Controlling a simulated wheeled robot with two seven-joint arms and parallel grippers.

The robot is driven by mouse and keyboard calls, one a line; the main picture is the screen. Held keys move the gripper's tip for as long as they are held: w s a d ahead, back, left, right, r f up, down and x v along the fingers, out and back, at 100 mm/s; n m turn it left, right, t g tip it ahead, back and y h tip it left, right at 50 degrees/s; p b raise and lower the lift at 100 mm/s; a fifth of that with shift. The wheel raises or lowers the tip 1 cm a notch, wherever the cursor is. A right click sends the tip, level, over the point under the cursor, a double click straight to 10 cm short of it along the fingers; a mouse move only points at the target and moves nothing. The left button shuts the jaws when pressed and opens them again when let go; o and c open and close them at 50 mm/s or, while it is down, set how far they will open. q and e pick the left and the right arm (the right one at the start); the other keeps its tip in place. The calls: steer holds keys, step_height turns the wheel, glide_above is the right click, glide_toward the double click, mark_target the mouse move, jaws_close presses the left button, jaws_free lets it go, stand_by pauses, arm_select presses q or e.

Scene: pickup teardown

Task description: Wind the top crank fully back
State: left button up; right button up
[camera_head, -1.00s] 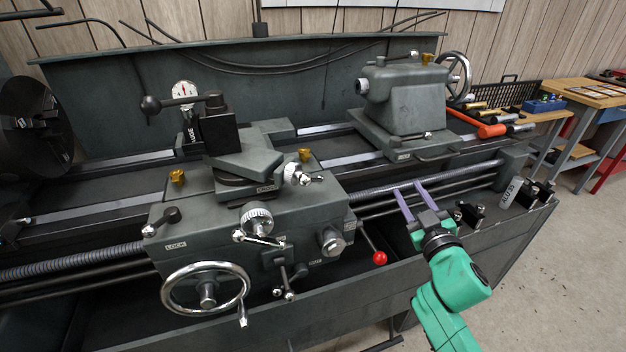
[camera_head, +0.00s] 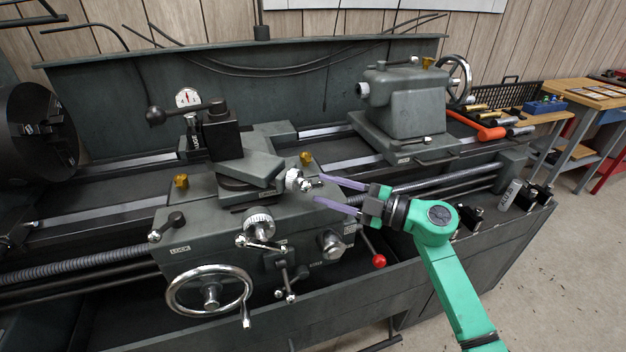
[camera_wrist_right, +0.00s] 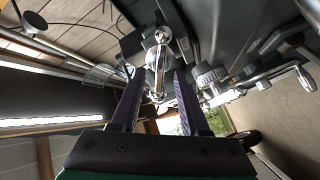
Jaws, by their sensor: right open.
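The top crank (camera_head: 297,181) is a small shiny metal crank on the end of the top slide, above the carriage. It also shows in the right wrist view (camera_wrist_right: 157,52), upper middle. My right gripper (camera_head: 318,188) is open, its two purple fingers pointing left at the crank from the right. In the right wrist view the fingertips (camera_wrist_right: 155,76) stand on either side of the crank's lower part, with nothing gripped. Whether a finger touches it I cannot tell. My left gripper is not in view.
A second crank with a dial (camera_head: 260,228) sits lower on the carriage front. The large handwheel (camera_head: 210,291) is at lower left, and a red-knobbed lever (camera_head: 379,261) hangs below my right gripper. The tailstock (camera_head: 405,100) stands behind on the bed.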

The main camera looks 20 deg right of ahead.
mark_target(317, 188)
steer(key=x, duration=0.3)
steer(key=shift+w+a, duration=0.25)
steer(key=shift+a, duration=0.05)
jaws_close()
steer(key=shift+f+n, duration=0.15)
steer(key=shift+n, duration=0.25)
